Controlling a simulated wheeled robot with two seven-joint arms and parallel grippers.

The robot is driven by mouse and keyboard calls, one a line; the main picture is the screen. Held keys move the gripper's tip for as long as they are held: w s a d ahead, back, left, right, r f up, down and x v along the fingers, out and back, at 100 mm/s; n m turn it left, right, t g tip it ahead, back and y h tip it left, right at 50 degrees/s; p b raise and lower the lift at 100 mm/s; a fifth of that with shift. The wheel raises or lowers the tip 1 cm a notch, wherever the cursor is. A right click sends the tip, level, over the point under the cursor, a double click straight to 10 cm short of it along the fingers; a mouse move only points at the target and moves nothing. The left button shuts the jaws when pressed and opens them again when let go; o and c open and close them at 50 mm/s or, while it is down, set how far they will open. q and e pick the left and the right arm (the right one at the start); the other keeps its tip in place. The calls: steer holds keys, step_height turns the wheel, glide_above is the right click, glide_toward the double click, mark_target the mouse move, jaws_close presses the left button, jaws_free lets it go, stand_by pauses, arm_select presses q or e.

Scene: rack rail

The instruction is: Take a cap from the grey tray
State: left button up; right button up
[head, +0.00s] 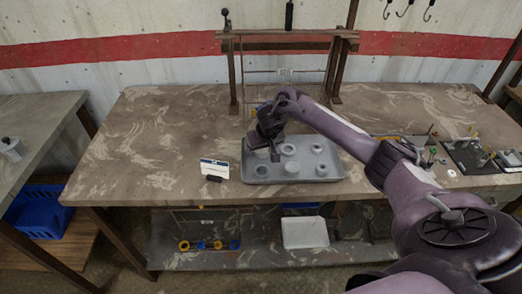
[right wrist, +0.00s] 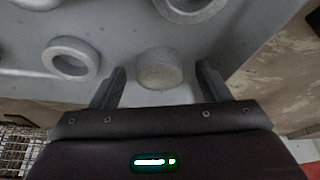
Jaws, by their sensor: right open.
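The grey tray (head: 305,181) lies on the table in the head view and holds several grey round pieces, some ring-shaped. My right gripper (head: 275,158) is over the left part of the tray. In the right wrist view its two fingers (right wrist: 160,88) are apart, with nothing gripped. A solid-topped round cap (right wrist: 160,68) lies on the tray just ahead of the gap between the fingertips. A grey ring (right wrist: 71,58) lies left of it, and another ring (right wrist: 190,6) is cut by the top edge. In the head view the gripper hides part of the tray's left side. My left gripper is not in view.
Small parts and a dark board (head: 468,158) lie to the right, beyond my right arm. The table's left part is clear.

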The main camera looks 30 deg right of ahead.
steer(key=shift+c, duration=0.2)
steer(key=c, duration=0.9)
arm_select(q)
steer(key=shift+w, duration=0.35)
arm_select(e)
steer(key=shift+c, duration=0.6)
steer(key=shift+r, duration=0.15)
